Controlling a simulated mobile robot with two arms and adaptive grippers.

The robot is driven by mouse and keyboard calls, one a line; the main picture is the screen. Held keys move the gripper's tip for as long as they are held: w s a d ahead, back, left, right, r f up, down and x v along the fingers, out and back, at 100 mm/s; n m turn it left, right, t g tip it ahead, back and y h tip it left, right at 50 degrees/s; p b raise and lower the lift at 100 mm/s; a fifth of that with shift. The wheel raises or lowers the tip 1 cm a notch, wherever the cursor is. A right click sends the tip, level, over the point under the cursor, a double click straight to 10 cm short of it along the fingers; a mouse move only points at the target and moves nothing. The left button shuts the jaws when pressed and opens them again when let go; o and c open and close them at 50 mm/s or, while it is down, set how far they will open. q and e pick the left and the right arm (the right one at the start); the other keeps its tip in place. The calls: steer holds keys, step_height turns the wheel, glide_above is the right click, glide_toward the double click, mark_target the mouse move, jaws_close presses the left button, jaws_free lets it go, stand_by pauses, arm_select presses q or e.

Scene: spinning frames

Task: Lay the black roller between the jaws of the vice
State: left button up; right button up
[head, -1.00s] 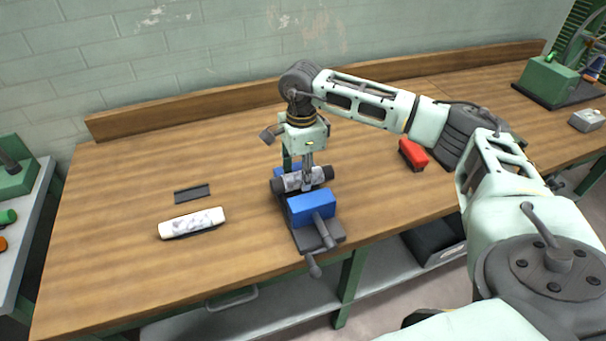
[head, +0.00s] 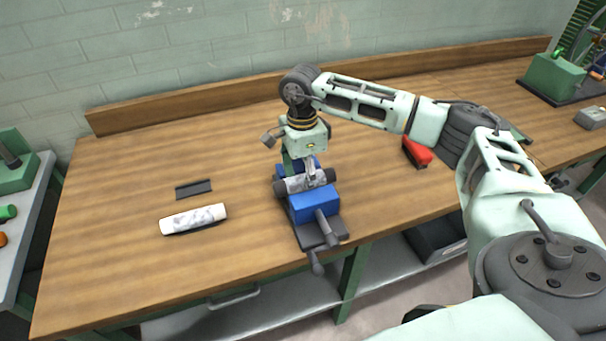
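The black roller (head: 291,185), with dark ends and a grey marbled middle, lies crosswise at the vice (head: 316,207) in the middle of the head view. The vice has blue jaws on a dark base, with its handle towards the table's front edge. The roller sits low between the front jaw and the back jaw, which is partly hidden; I cannot tell whether it rests on the vice. My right gripper (head: 310,174) points down from above and appears shut on the roller's middle. Its far finger is hidden. My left gripper is out of view.
A white marbled roller (head: 193,219) and a flat dark bar (head: 193,189) lie left of the vice. A red block-like object (head: 417,152) lies to the right under my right arm. A green machine (head: 553,78) stands at far right. The left tabletop is mostly clear.

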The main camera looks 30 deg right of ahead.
steer(key=shift+d+f, duration=0.1)
steer(key=shift+r, duration=0.2)
steer(key=r, duration=0.7)
steer(key=shift+w+r, duration=0.25)
steer(key=shift+r, duration=0.15)
steer(key=shift+f, duration=0.1)
